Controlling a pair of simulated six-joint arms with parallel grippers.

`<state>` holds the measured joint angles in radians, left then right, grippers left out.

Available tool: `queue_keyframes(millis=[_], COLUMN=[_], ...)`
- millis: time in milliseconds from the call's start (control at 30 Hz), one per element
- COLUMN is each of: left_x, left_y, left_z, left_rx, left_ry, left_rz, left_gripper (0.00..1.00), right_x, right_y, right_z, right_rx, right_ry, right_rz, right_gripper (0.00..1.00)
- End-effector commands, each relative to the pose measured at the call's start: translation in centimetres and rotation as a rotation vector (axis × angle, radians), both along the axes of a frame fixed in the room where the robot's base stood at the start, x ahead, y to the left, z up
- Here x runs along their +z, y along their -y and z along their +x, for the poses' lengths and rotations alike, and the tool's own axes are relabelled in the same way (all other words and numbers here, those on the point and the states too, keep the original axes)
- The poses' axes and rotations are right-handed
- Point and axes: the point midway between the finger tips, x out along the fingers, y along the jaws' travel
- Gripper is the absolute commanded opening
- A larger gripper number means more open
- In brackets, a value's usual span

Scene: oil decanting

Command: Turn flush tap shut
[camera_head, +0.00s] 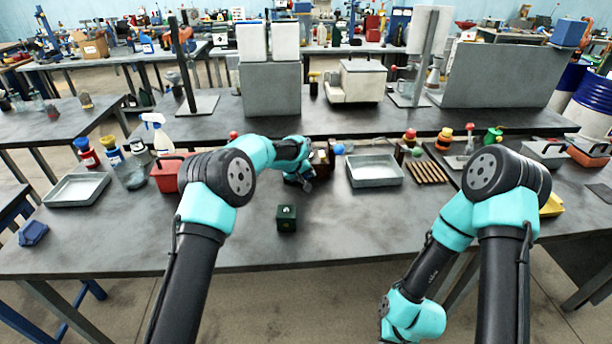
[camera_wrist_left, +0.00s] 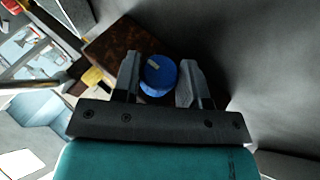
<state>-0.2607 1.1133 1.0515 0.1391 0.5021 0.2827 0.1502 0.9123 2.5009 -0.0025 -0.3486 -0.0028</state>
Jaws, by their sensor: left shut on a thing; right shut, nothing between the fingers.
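In the left wrist view a round blue tap knob (camera_wrist_left: 158,78) with a short pale mark on its top sits between the two grey fingers of my left gripper (camera_wrist_left: 159,60). The gripper is shut on the knob. A rusty brown block (camera_wrist_left: 122,48) lies just beyond the knob. In the head view my left gripper (camera_head: 304,181) is low over the middle of the bench, largely hidden by its own wrist, and the knob cannot be made out there. My right arm hangs at the lower right, and its fingers are not in view.
A dark green cube (camera_head: 286,218) stands on the grey bench near its front edge. A metal tray (camera_head: 375,183) lies right of my left gripper. A red box (camera_head: 168,178) is at the left, partly behind my left arm. The front middle of the bench is mostly bare.

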Motion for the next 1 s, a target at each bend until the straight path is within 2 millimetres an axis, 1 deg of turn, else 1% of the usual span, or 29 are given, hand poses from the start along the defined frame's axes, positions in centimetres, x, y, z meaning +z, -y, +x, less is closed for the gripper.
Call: queue_keyframes(millis=[33,167,567,767,1000], left_x=[0.0,0.0,-0.02,-0.1,-0.17], left_y=[-0.01,-0.01,-0.1,-0.2,-0.32], left_z=[-0.01,-0.01,0.02,0.02,0.06], left_rx=[0.0,0.0,0.001,0.002,0.003], left_ry=[0.0,0.0,0.002,0.007,0.017], left_rz=[0.0,0.0,-0.029,-0.088,-0.201], left_gripper=[0.29,0.16,0.16,0.16,0.16], right_x=[0.0,0.0,0.0,0.0,0.0], right_y=[0.0,0.0,0.0,0.0,0.0], right_z=[0.0,0.0,0.0,0.0,0.0], right_rx=[0.0,0.0,0.0,0.0,0.0], right_ry=[0.0,0.0,0.0,0.0,0.0], right_rz=[0.0,0.0,0.0,0.0,0.0], right_gripper=[0.0,0.0,0.0,0.0,0.0])
